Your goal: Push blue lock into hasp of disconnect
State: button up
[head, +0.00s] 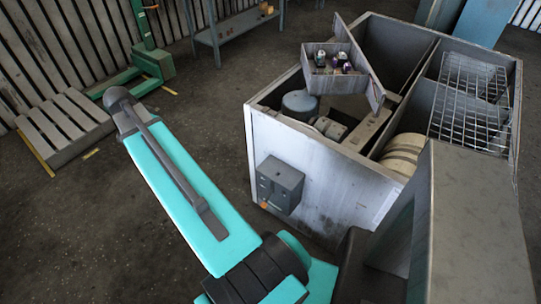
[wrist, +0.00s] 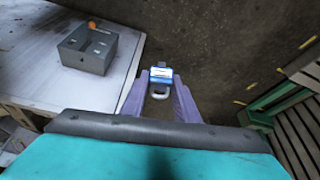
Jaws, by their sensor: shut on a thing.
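The blue lock (wrist: 161,74) shows in the wrist view, with a pale label band and a light shackle (wrist: 158,95) on the side nearer the camera. My gripper (wrist: 160,84) has its two purple fingers shut on the lock. The disconnect is a grey box (wrist: 88,50) on the white housing panel, left of the lock and apart from it, with an orange part (wrist: 92,26) at one end. In the head view the disconnect (head: 280,184) is on the housing's front panel, orange part at its lower left. The hasp is too small to make out. My gripper and the lock do not show in the head view.
The open-topped blower housing (head: 330,180) holds a wire basket (head: 470,90) and a tilted tray (head: 335,62) of small items. A wooden pallet (head: 65,130) and green lift (head: 150,50) stand left.

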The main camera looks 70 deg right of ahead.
jog(key=s+d+f+m+g+y, duration=0.1)
jog(key=s+d+f+m+y, duration=0.1)
jog(key=s+d+f+m, duration=0.4)
jog(key=s+d+f+m+g+y, duration=0.1)
jog(key=s+d+f+m, duration=0.5)
jog(key=s, duration=1.1)
jog(key=s+d+f+m+g+y, duration=0.2)
jog(key=s+d+f+m, duration=0.4)
jog(key=s, duration=0.6)
jog(key=d+m, duration=0.2)
jog(key=d, duration=0.1)
jog(key=shift+d+y+p, duration=0.15)
jog(key=shift+y+p, duration=0.25)
jog(key=shift+f, duration=0.2)
jog(key=shift+w+f+b, duration=0.1)
jog(key=shift+f+b, duration=0.95)
jog(key=shift+f, duration=1.7)
jog(key=shift+w+f+b, duration=0.1)
jog(key=shift+f+b, duration=0.25)
jog(key=shift+b, duration=0.3)
jog(key=shift+f+b, duration=0.95)
jog(key=shift+f, duration=0.3)
